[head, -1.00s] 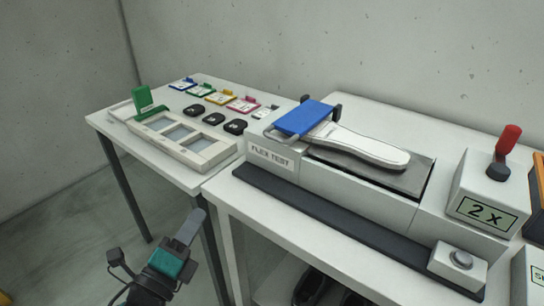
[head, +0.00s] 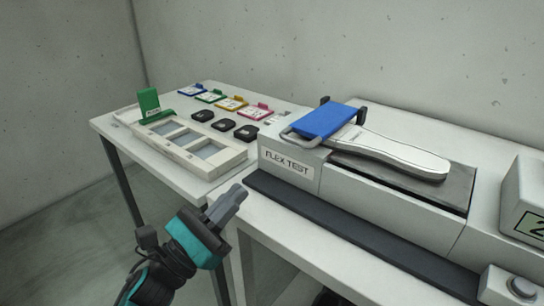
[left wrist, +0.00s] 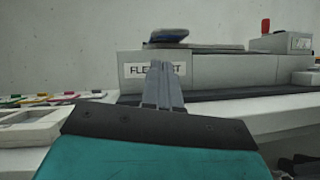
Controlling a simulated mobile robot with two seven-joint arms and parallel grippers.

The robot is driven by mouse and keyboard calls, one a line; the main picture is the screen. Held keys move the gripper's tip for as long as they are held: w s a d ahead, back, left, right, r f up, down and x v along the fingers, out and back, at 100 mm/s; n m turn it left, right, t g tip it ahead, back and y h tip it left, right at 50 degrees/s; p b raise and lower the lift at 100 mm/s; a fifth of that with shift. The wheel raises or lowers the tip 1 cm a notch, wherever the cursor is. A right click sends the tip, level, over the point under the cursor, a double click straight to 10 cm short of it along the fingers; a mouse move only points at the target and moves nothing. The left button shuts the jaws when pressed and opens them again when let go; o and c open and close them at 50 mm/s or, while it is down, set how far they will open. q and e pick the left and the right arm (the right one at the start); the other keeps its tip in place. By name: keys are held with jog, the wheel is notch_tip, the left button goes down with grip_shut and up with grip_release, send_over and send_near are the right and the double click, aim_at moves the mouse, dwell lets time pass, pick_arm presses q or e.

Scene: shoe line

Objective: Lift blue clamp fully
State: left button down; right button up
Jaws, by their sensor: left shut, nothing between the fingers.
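The blue clamp (head: 326,120) lies across the toe end of a white shoe sole (head: 390,153) on the flex test machine (head: 290,168). A grey metal bar (head: 297,134) shows at the clamp's front left. In the left wrist view the clamp (left wrist: 168,36) is small and seen edge-on, above the machine's label. My left gripper (head: 229,200) is shut and empty, below and to the left of the clamp, in front of the machine and apart from it. Its closed fingers (left wrist: 162,85) also show in the left wrist view. My right gripper is not in view.
A side table at left holds a tray with windows (head: 190,150), a green card stand (head: 150,103), several black pieces and several coloured tags. A dark strip (head: 350,222) runs along the machine's front. A button box (head: 510,287) stands at lower right.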

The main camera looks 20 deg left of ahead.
pick_arm(q)
jog(key=p+x, duration=0.2)
jog(key=x, duration=0.8)
